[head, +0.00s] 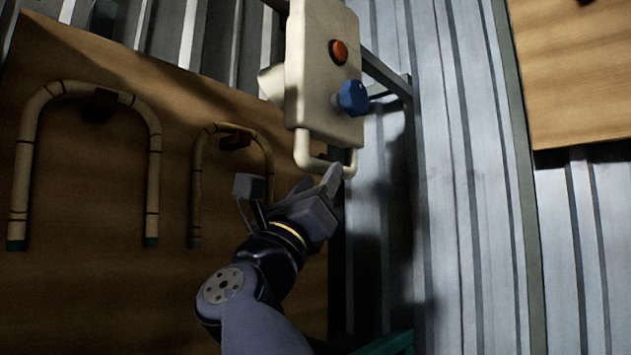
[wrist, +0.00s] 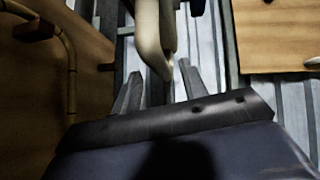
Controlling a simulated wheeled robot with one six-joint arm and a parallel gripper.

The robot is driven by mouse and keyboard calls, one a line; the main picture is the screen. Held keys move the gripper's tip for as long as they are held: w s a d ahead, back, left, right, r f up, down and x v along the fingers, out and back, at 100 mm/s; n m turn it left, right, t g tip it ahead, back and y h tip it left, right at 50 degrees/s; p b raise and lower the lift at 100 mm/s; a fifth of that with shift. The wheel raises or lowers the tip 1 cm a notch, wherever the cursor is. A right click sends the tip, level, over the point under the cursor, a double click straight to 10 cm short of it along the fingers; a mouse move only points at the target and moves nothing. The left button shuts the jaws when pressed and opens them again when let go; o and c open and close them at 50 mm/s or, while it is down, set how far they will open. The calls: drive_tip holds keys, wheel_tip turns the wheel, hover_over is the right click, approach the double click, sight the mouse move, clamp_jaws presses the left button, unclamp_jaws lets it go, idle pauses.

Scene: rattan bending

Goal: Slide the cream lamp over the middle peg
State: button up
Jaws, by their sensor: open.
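A cream box-shaped unit (head: 322,85), which may be the cream lamp, hangs at the top centre of the head view. It has an orange-red button (head: 338,52), a blue knob (head: 354,98) and a cream stub on its left side. A cream loop handle (head: 302,158) hangs below it. My gripper (head: 318,183) is open just under the handle. In the wrist view, the handle's lower end (wrist: 155,50) shows between the two fingertips, not clamped. I cannot tell whether it touches a finger. I cannot make out the middle peg.
A wooden board (head: 90,200) at left carries two bent canes, a larger one (head: 22,165) and a smaller one (head: 196,190), over dark brown blocks. A dark metal bracket (head: 385,75) stands behind the unit. Corrugated metal (head: 450,200) fills the right, with another wooden panel (head: 580,80) at upper right.

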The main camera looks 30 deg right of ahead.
sight(327, 167)
drive_tip(key=b+v, duration=0.2)
drive_tip(key=v, duration=0.4)
drive_tip(key=shift+s+a+f, duration=0.15)
drive_tip(key=shift+a+f, duration=0.1)
drive_tip(key=shift+d+r, duration=0.1)
drive_tip(key=p+x, duration=0.5)
drive_tip(key=x, duration=0.5)
drive_tip(key=shift+d+r, duration=0.2)
drive_tip(key=shift+r, duration=0.05)
drive_tip(key=shift+w+d+f, duration=0.1)
drive_tip(key=shift+w+d, duration=0.2)
